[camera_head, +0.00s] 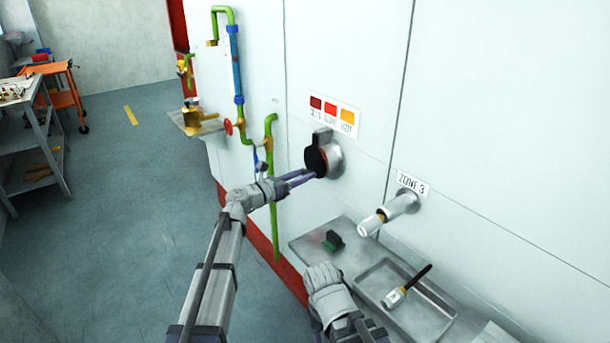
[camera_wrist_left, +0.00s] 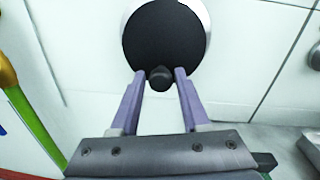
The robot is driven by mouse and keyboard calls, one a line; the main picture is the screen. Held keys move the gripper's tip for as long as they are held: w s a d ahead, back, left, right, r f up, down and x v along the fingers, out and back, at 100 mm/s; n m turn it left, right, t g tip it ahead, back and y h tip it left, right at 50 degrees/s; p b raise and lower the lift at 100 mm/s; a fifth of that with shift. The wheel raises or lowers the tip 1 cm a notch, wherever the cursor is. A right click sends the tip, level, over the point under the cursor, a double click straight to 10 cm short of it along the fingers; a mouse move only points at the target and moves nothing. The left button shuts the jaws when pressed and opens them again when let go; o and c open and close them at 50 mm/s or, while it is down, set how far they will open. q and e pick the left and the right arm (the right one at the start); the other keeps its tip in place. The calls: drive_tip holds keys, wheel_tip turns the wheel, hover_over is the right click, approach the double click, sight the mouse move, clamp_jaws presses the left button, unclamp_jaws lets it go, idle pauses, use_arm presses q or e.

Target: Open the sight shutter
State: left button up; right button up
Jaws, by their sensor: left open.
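The sight shutter is a round black disc (camera_head: 314,159) on a silver ring (camera_head: 336,160) in the white wall, under a red-to-orange colour label. In the left wrist view the black disc (camera_wrist_left: 165,35) covers most of the ring, and a small dark knob (camera_wrist_left: 160,78) sticks out at its lower edge. My left gripper (camera_head: 316,174) reaches the shutter from the left. In the wrist view its two purple fingers (camera_wrist_left: 160,85) stand apart, one on each side of the knob; firm contact is not clear. My right arm's grey end (camera_head: 325,282) is low in the middle; its fingertips are hidden.
A silver tube marked ZONE 3 (camera_head: 400,205) sticks out at the right. Below it, a metal tray (camera_head: 370,283) holds a black-handled tool (camera_head: 408,286). A small dark green object (camera_head: 333,240) lies on the ledge. Green and blue pipes (camera_head: 235,65) run left of the shutter.

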use_arm(q)
drive_tip(key=shift+w+d, duration=0.25)
drive_tip(key=shift+d, duration=0.1)
clamp_jaws()
idle(1.3)
